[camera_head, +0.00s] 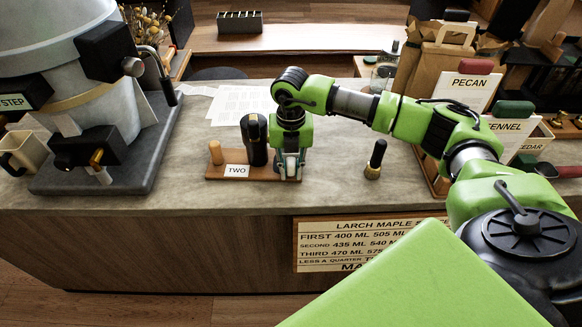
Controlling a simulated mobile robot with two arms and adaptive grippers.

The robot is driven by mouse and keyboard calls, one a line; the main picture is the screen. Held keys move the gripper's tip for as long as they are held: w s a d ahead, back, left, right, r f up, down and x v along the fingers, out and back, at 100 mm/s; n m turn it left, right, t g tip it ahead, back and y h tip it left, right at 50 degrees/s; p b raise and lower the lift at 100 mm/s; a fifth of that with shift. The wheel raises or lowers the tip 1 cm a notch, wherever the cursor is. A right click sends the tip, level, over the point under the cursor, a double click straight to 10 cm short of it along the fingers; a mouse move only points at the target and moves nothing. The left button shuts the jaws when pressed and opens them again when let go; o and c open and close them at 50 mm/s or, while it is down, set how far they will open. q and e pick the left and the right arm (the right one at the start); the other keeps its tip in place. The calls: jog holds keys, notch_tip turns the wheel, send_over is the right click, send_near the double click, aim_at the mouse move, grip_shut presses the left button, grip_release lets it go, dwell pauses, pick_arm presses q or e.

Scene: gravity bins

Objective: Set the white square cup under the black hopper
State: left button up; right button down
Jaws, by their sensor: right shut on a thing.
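My right gripper (288,170) reaches down at the right end of a small wooden board labelled TWO (215,172). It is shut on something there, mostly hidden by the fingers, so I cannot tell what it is. A cream-white, square-looking cup with a handle (22,152) stands at the far left, by the big grey machine (75,60). I cannot clearly make out a black hopper; black blocks (106,50) sit on that machine. My left gripper is out of view.
A dark cylinder (255,140) and a wooden peg (216,152) stand on the board, left of my gripper. A black-topped, brass-based tool (376,160) stands to its right. Papers (238,104) lie behind.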

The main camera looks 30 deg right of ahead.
jog(key=shift+f+b, duration=0.4)
jog(key=shift+f, duration=0.25)
dwell(0.5)
jog(key=c, duration=1.8)
grip_release()
notch_tip(320, 180, up, 12)
jog(key=shift+r, duration=0.1)
